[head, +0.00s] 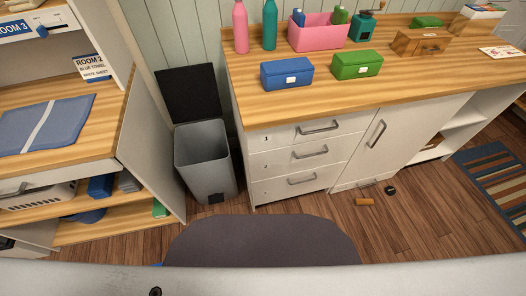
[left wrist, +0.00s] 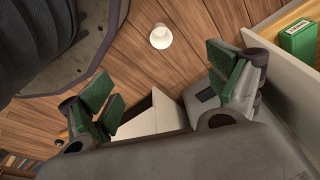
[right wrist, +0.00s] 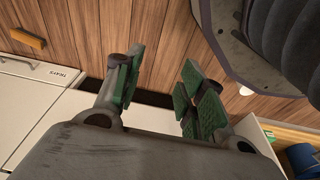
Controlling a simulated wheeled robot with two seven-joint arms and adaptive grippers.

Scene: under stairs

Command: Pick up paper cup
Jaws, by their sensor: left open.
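The paper cup (left wrist: 160,37) is small and white. In the left wrist view it is on the wooden floor, beyond my left gripper (left wrist: 165,76) and apart from it. My left gripper has its green-padded fingers spread wide with nothing between them. In the right wrist view my right gripper (right wrist: 162,66) has its green-padded fingers apart and empty over the floor. A small white thing (right wrist: 245,91) shows there beside my base; I cannot tell whether it is the cup. Neither gripper nor the cup shows in the head view.
A grey bin (head: 206,160) with its dark lid up stands between the left shelf unit (head: 125,130) and the drawer cabinet (head: 300,160). An orange-brown piece (head: 364,202) and a dark round thing (head: 390,190) lie on the floor. A green box (left wrist: 298,38) is at the left wrist view's right edge.

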